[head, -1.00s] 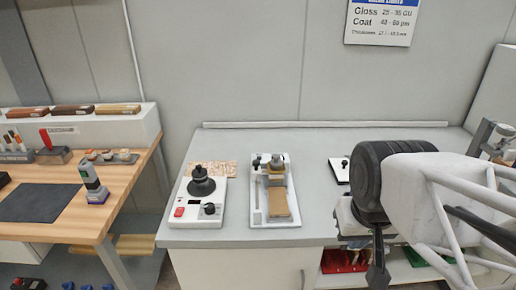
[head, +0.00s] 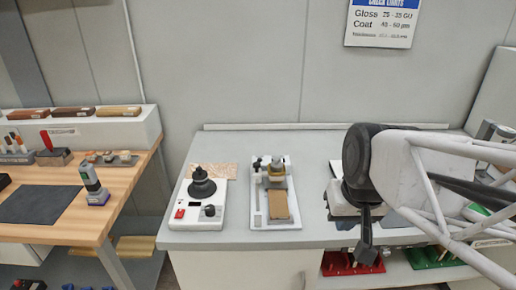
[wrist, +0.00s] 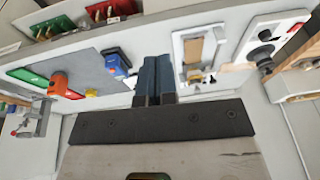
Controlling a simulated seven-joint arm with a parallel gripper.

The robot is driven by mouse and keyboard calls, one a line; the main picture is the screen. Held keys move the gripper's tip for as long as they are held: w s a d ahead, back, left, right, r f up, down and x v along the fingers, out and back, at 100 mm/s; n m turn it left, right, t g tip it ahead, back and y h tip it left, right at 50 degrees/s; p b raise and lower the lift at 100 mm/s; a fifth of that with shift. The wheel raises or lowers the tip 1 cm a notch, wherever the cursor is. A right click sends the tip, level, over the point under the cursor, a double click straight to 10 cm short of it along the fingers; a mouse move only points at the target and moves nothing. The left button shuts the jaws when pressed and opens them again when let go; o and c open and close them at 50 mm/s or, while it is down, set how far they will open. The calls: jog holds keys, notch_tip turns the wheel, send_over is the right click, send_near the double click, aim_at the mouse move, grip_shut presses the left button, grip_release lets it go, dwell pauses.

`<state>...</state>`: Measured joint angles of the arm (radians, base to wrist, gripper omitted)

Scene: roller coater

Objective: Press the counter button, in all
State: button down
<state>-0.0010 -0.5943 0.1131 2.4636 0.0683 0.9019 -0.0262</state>
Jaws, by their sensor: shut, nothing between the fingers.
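My gripper (head: 366,254) hangs in front of the bench's front edge at the right in the head view, fingers pointing down. In the wrist view its two dark blue fingers (wrist: 155,80) are together with nothing between them. No part is clearly readable as the counter button. My arm hides part of the bench.
A white tray fixture (head: 258,235) with a tan block stands beside the device. A wooden table (head: 120,195) is left.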

jog(key=w+a+r+t+y, duration=0.15)
jog(key=w+a, duration=0.25)
jog(key=w, duration=0.8)
jog(key=w+a+t+y, duration=0.15)
jog(key=w+a, duration=0.25)
jog(key=w, duration=0.8)
jog(key=m+t+y, duration=0.1)
jog(key=m+y, duration=0.1)
send_over(261, 159)
notch_tip(261, 159, down, 6)
jog(key=shift+f, duration=0.2)
jog(key=shift+f, duration=0.1)
jog(key=shift+f, duration=4.3)
